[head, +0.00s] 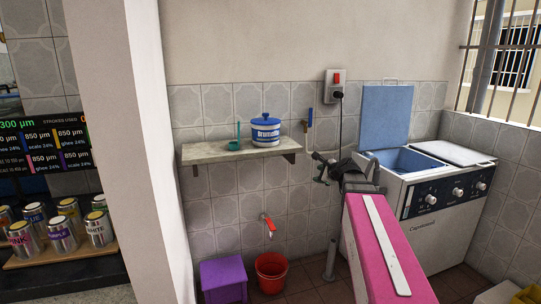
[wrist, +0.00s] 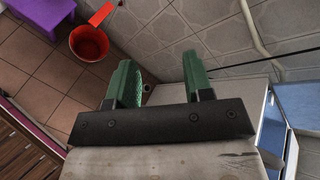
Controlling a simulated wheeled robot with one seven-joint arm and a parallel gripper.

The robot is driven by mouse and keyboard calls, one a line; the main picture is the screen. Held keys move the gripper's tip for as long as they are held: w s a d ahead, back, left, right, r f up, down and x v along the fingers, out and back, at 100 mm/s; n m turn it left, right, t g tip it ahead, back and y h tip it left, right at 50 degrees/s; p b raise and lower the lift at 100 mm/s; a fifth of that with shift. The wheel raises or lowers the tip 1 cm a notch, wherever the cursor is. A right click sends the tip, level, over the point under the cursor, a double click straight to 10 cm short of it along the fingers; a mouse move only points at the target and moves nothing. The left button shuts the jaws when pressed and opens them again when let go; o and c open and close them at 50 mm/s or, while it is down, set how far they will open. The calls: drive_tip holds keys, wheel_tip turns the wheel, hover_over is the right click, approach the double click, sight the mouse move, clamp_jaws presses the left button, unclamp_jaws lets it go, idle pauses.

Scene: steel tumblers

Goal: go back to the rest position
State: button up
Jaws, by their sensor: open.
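My gripper (head: 321,168) is in front of the tiled wall, between the shelf and the washing machine, with my pink arm reaching up to it from the lower right. In the wrist view, the two green fingers of my gripper (wrist: 157,75) stand apart with nothing between them. Several steel tumblers (head: 62,237) with coloured labels stand on a wooden board (head: 50,258) at the far left, away from my gripper.
A shelf (head: 205,153) holds a blue-lidded tub (head: 265,134) and a small teal cup (head: 234,145). The washing machine (head: 425,225) has its blue lid (head: 385,118) raised. A red bucket (head: 271,270) and purple stool (head: 223,275) stand below. A white pillar (head: 140,160) separates the tumblers.

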drive_tip(key=s+a+f+n+g+h, duration=0.2)
drive_tip(key=s+f+n+g+h, duration=0.4)
drive_tip(key=s+f+n, duration=1.4)
drive_tip(key=s+f+g, duration=0.3)
drive_tip(key=f+g, duration=0.1)
drive_tip(key=f, duration=0.3)
drive_tip(key=shift+s+f+g, duration=0.15)
drive_tip(key=shift+s+g, duration=0.2)
drive_tip(key=shift+g, duration=0.05)
